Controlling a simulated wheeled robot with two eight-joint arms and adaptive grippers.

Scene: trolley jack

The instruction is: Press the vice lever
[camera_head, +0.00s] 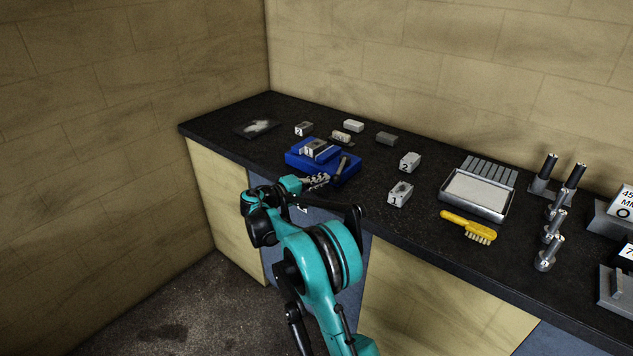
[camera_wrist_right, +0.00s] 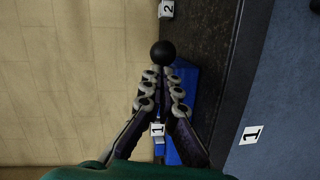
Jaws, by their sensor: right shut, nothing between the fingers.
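The blue vice (camera_head: 295,158) sits near the bench's front edge, with a block marked 1 (camera_head: 316,149) on it. Its lever (camera_head: 343,162) stands tilted at the vice's right side, close to my right gripper. In the right wrist view the lever's round black knob (camera_wrist_right: 163,53) lies just past my fingertips; I cannot tell whether they touch it. My right gripper (camera_head: 321,180) is shut and empty at the front of the vice. It also shows in the right wrist view (camera_wrist_right: 162,76), over part of the vice (camera_wrist_right: 187,82). My left gripper is not in view.
Numbered blocks stand right of the vice (camera_head: 410,161) (camera_head: 400,194) and others behind it (camera_head: 303,128). A metal tray (camera_head: 474,214), a yellow brush (camera_head: 467,225) and several dark-handled tools (camera_head: 547,170) are farther right. Walls close off the left and back.

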